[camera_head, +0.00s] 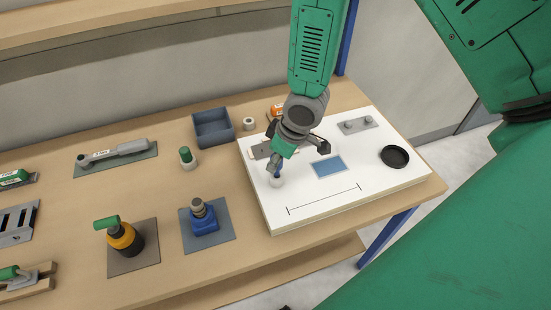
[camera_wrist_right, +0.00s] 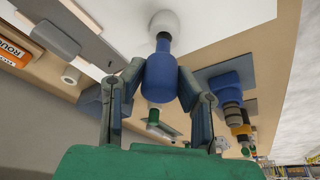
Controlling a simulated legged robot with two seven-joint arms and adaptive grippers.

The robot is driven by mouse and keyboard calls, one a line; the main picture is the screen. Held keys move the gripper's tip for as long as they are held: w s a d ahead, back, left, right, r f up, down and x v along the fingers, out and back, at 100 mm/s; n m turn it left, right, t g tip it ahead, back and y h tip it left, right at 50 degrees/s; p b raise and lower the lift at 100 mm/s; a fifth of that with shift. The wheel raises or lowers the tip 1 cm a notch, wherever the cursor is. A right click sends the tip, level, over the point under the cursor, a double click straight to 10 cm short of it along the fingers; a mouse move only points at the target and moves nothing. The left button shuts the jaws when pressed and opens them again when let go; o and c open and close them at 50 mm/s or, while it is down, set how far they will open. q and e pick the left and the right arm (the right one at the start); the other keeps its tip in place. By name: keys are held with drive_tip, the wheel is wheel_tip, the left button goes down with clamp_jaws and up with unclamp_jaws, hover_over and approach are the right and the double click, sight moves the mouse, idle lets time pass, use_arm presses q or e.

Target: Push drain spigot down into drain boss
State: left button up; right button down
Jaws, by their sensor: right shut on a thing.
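My right gripper (camera_head: 279,161) is shut on the blue body, with one finger on each side in the right wrist view (camera_wrist_right: 160,84). The drain boss looks like the rounded white piece (camera_head: 277,182) on the near left part of the white panel. In the right wrist view the spigot's neck meets this white piece (camera_wrist_right: 163,22). How deep the neck sits is hidden. My left gripper is out of view.
The white panel (camera_head: 377,187) also carries a blue patch (camera_head: 329,167), a black ring (camera_head: 394,157) and a grey two-knob plate (camera_head: 357,125). A blue-grey tray (camera_head: 213,130), green-capped bottle (camera_head: 187,157), blue tool (camera_head: 203,218) and yellow-black tool (camera_head: 124,238) stand to the left.

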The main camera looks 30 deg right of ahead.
sight(276, 174)
drive_tip(key=shift+f+b, duration=1.15)
drive_tip(key=shift+f, duration=0.7)
drive_tip(key=c, duration=1.1)
unclamp_jaws()
drive_tip(key=shift+c, duration=0.2)
drive_tip(key=shift+r, duration=0.1)
drive_tip(key=p+v, duration=0.2)
drive_tip(key=v, duration=0.1)
drive_tip(key=shift+w+p, duration=0.1)
drive_tip(key=shift+p, duration=0.2)
drive_tip(key=shift+p+v, duration=0.55)
drive_tip(key=shift+v, duration=0.7)
drive_tip(key=v, duration=0.2)
drive_tip(key=shift+d+r, duration=0.1)
drive_tip(key=shift+r, duration=0.1)
